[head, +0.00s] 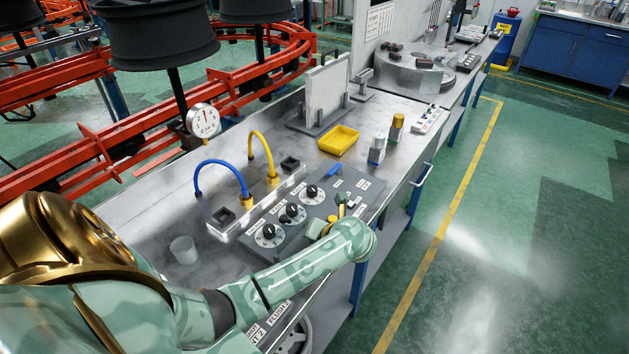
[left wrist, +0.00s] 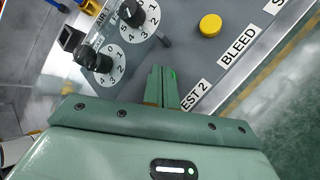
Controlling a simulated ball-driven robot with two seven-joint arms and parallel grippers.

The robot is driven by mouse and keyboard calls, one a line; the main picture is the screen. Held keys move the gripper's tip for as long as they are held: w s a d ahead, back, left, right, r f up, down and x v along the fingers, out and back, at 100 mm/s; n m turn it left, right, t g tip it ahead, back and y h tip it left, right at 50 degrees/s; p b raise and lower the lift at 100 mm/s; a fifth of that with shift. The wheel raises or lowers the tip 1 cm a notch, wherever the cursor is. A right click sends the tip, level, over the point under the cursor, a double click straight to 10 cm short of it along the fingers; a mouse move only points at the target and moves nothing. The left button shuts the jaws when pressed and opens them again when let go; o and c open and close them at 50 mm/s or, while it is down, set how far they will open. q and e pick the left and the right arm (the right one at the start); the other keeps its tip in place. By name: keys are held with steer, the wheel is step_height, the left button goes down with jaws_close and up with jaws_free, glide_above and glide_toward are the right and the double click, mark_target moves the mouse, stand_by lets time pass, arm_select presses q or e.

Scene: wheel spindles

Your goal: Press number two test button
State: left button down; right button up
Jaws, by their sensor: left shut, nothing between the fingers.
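The grey control panel (head: 296,217) lies on the metal bench and also shows in the left wrist view (left wrist: 55,40). In the left wrist view, a label reading "EST 2" (left wrist: 194,96), its first letter hidden, lies just right of my left gripper (left wrist: 164,72). The gripper is shut and empty, its fingertips over the panel beside this label. The button for that label is not clearly visible; the fingers may hide it. A yellow button (left wrist: 210,25) stands farther up, near the "BLEED" label (left wrist: 238,47). In the head view my left arm partly hides the panel's near side.
Numbered dials with black knobs (left wrist: 133,13) stand close to the fingers. Blue (head: 224,165) and yellow hoses (head: 262,142) arch behind the panel.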

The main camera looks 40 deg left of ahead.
arm_select(q)
steer(key=shift+r+p, duration=0.45)
steer(key=shift+r, duration=0.25)
step_height(320, 180, up, 5)
steer(key=p, duration=0.4)
stand_by(0.5)
